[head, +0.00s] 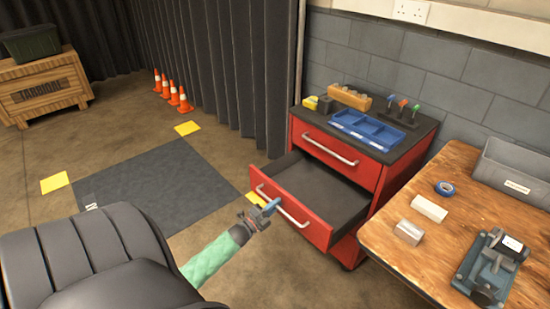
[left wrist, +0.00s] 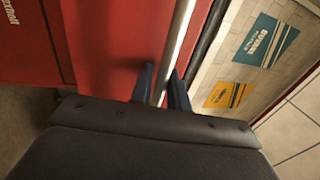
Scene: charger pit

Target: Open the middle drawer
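The red cabinet (head: 397,180) has a dark top. Its top drawer (head: 335,152) is closed, with a pale bar handle (head: 330,149). The drawer below it, the middle drawer (head: 318,234), is pulled well out, and its dark inside looks empty. My left gripper (head: 270,207) is at the left part of this drawer's bar handle (head: 290,212). In the left wrist view, the blue fingers of the left gripper (left wrist: 162,88) lie close on both sides of the handle bar (left wrist: 180,35). The lower part of the cabinet is mostly hidden by the open drawer. My right gripper is not in view.
A wooden workbench (head: 400,252) with a grey bin (head: 515,168) and a vice-like tool (head: 490,268) stands close at the right. A blue tray (head: 368,131) lies on the cabinet. A dark floor mat (head: 160,185) and clear floor are to the left.

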